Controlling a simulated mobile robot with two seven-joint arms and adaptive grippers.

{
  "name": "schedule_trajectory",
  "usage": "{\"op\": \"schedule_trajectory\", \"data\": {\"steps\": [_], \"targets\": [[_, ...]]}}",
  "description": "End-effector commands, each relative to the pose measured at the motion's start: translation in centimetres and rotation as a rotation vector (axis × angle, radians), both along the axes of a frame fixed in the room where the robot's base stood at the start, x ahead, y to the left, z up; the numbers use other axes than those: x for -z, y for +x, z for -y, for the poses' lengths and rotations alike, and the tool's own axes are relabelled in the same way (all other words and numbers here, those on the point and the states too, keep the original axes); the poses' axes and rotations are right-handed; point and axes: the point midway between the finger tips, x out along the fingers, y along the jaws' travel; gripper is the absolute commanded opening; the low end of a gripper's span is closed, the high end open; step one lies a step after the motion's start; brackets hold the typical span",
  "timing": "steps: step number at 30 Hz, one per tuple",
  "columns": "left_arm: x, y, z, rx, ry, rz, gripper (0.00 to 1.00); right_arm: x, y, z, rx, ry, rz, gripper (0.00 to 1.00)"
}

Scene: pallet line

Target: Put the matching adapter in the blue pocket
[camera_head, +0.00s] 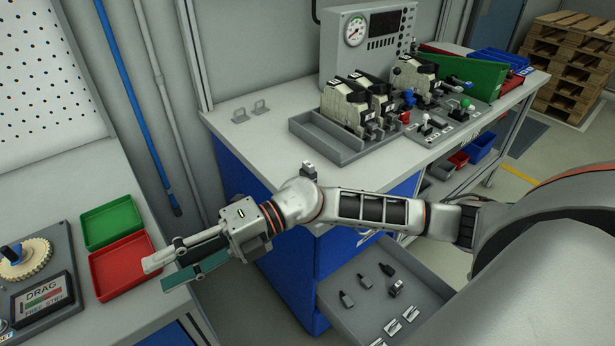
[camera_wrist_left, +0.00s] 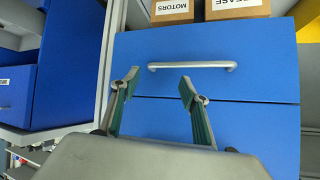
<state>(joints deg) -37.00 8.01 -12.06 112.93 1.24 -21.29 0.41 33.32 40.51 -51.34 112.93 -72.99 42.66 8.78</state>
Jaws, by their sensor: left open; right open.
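Several small dark parts (camera_head: 366,281), which may be adapters, lie in the open grey drawer (camera_head: 336,303) at the bottom. I cannot tell which one matches. My left gripper (camera_wrist_left: 160,84) is open and empty in the left wrist view, before a blue drawer front (camera_wrist_left: 260,66) with a grey handle.
Red (camera_head: 122,264) and green (camera_head: 111,222) trays sit on the left bench beside a DRAG panel (camera_head: 42,298). The back bench carries a gauge box (camera_head: 338,50), a grey tray (camera_head: 316,141) with devices, and a green panel (camera_head: 468,76). Boxes labelled MOTORS (camera_wrist_left: 172,10) and GREASE stand above the drawers.

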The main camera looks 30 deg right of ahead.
Motion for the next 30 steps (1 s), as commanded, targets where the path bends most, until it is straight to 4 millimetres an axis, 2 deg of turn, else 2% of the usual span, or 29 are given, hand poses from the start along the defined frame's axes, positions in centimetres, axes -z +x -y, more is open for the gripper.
{"op": "schedule_trajectory", "data": {"steps": [5,8,11,14,18,21,25,27,30], "targets": [[0.3,0.0,0.0,0.000,0.001,-0.002,0.45,2.9,1.3,4.5,-0.104,-0.335,0.174,0.40],[0.4,0.0,0.0,0.001,0.002,-0.001,0.45,4.2,3.0,8.5,-0.123,-0.530,0.242,0.40],[0.6,-0.1,-0.1,0.000,0.003,-0.002,0.45,4.9,5.2,13.5,-0.110,-0.730,0.295,0.40],[0.7,-0.1,-0.1,0.000,0.004,-0.003,0.45,4.6,7.7,19.2,-0.065,-0.926,0.326,0.40],[0.9,-0.1,-0.1,0.000,0.004,-0.003,0.45,2.8,10.7,27.5,0.042,-1.173,0.340,0.40],[1.0,-0.1,-0.1,0.000,0.004,-0.004,0.45,1.2,11.9,32.2,0.121,-1.295,0.332,0.40],[1.0,-0.1,-0.1,0.001,0.005,-0.004,0.45,-0.5,12.7,36.1,0.198,-1.391,0.321,0.40],[1.0,-0.1,-0.1,0.001,0.005,-0.004,0.45,-1.0,12.9,37.3,0.223,-1.420,0.314,0.40],[1.1,-0.1,-0.1,0.001,0.005,-0.004,0.45,-0.9,13.1,38.1,0.237,-1.438,0.309,0.40]]}}
